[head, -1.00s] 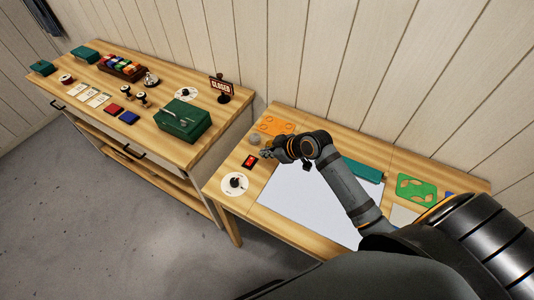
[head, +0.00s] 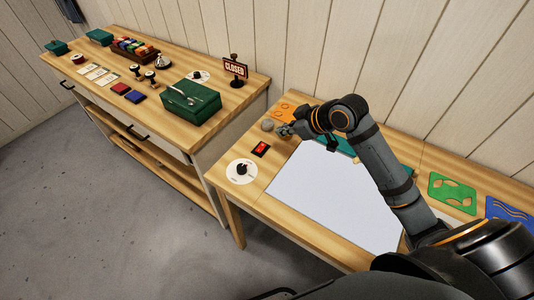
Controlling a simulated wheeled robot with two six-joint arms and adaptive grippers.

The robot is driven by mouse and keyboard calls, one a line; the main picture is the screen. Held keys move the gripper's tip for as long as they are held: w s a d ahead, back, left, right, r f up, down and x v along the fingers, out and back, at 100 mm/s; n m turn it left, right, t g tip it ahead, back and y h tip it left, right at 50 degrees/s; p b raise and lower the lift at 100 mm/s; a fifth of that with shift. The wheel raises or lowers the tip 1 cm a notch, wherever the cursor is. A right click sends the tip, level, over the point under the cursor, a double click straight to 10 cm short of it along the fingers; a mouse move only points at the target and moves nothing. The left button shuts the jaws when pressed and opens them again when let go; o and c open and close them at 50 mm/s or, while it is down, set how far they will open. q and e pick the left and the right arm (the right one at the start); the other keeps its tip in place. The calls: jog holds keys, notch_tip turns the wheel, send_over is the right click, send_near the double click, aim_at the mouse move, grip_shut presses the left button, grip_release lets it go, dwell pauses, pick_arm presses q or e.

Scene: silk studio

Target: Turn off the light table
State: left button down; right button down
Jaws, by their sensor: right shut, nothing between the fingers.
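The light table's panel (head: 330,195) is a pale, flat rectangle set in the wooden table at the right. A small black switch with a red rocker (head: 261,149) sits at its left, near the panel's far left corner. My right gripper (head: 281,131) is shut and empty. It hangs above the table just beyond and to the right of the switch, apart from it, near a grey round stone. My right arm covers part of the panel's right side. My left gripper is not in view.
A white dial with a black knob (head: 242,171) lies left of the panel. A grey stone (head: 267,125) and an orange stencil (head: 284,112) lie behind. Green (head: 452,192) and blue (head: 507,211) stencils lie right. The left cabinet carries a green box (head: 191,102) and a CLOSED sign (head: 235,69).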

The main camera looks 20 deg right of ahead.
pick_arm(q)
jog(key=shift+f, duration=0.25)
pick_arm(e)
jog(key=shift+s+r, duration=0.1)
jog(key=shift+s, duration=0.05)
jog(key=p, duration=0.1)
send_over(260, 144)
jog(key=s, duration=0.3)
jog(key=f, duration=0.4)
jog(key=d+f, duration=0.1)
jog(key=f, duration=0.5)
jog(key=shift+w+d+f, duration=0.15)
jog(key=shift+d+f, duration=0.05)
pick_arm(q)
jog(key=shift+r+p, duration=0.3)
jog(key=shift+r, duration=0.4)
pick_arm(e)
jog(key=shift+f, duration=0.35)
